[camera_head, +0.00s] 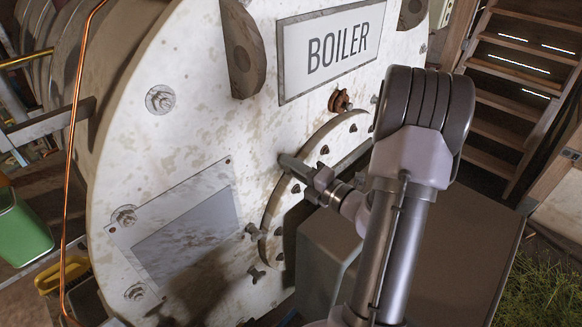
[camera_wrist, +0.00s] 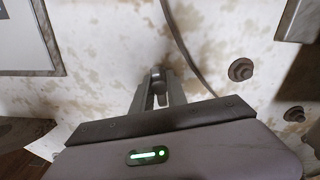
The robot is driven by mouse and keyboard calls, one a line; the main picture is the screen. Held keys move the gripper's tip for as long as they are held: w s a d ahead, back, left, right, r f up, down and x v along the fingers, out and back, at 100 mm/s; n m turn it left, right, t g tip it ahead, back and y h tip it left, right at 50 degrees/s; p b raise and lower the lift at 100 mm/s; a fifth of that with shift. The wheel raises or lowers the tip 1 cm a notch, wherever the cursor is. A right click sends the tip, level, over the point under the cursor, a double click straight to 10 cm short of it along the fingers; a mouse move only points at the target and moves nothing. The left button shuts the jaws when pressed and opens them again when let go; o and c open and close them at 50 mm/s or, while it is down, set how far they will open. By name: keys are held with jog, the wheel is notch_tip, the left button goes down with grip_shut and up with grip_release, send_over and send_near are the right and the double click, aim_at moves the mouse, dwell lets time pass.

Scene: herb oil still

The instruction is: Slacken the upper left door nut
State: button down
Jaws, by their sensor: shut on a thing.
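The boiler's round door (camera_head: 315,170) shows its curved left edge in the head view, with small bolts along it. My gripper (camera_head: 284,160) reaches in from the right, its fingers at the upper left part of the door edge. In the wrist view my gripper (camera_wrist: 157,82) is shut on a small part between its fingertips, just left of the curved door edge (camera_wrist: 180,42). The fingers mostly hide this part, which sits where the upper left door nut would be. A wing nut (camera_head: 253,231) stands lower on the left edge, with another (camera_head: 257,272) below it.
A rusty brown fitting (camera_head: 340,101) sticks out under the BOILER sign (camera_head: 333,47). A copper pipe (camera_head: 72,150) runs down the left, near a green bucket (camera_head: 22,232). Wooden stairs (camera_head: 515,75) stand at right. Two door bolts (camera_wrist: 241,69) (camera_wrist: 294,114) lie right of my fingers.

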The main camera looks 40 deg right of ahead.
jog(key=n+b, duration=0.2)
jog(key=n, duration=0.2)
jog(key=shift+f+n, duration=0.1)
jog(key=shift+n, duration=0.2)
jog(key=shift+n+b, duration=1.15)
jog(key=shift+n, duration=0.75)
jog(key=shift+n, duration=0.3)
jog(key=c, duration=1.3)
grip_release()
jog(key=s+d, duration=0.1)
jog(key=s, duration=1.6)
jog(key=shift+s+d+p, duration=0.2)
jog(key=shift+p, duration=0.1)
